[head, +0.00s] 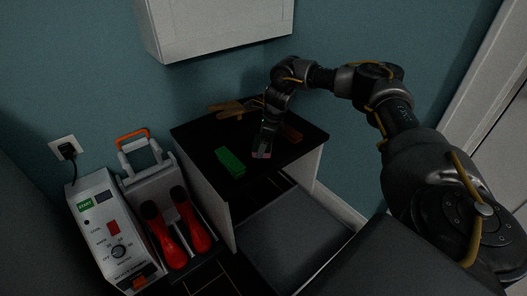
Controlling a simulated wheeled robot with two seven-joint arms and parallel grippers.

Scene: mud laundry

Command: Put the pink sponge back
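My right arm reaches in from the right, and its gripper (264,148) points down over the front part of the black tabletop (195,135). A small pale pink patch shows between its fingertips; this looks like the pink sponge (262,154), mostly hidden by the fingers. The gripper looks shut on it. I cannot tell whether the sponge touches the tabletop. A green sponge (230,162) lies on the tabletop just left of the gripper. My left gripper is not in view.
A wooden brush-like object (228,109) lies at the back of the tabletop and a reddish-brown block (293,133) at the right. A white cabinet (215,28) hangs above.

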